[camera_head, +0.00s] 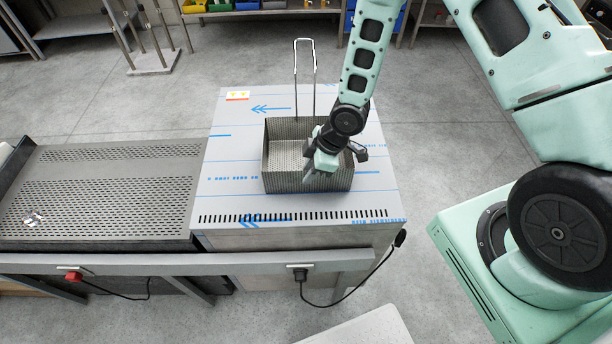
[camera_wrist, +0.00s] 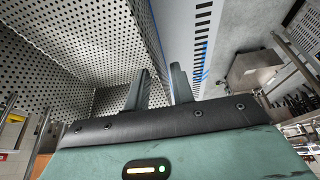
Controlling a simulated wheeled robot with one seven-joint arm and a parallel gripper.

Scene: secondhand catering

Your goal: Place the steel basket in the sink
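The steel basket (camera_head: 285,183) is a perforated rectangular bin with a tall wire handle (camera_head: 295,75) at its back. It stands upright on a steel-topped unit marked with blue arrows. My gripper (camera_head: 308,174) is over the basket's front part, pointing down. In the wrist view, the perforated basket wall (camera_wrist: 70,60) fills the left side. The two fingers of my gripper (camera_wrist: 160,85) are apart, with the basket's rim running down towards the gap between them. Whether they touch the wall cannot be told. I cannot make out a sink in the head view.
The steel-topped unit (camera_head: 225,165) has free surface around the basket. A perforated dark steel counter (camera_head: 110,190) adjoins it on the left. A rail with a cable (camera_head: 340,303) runs along the front. Grey floor lies behind, with shelves of bins (camera_head: 220,6) at the back.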

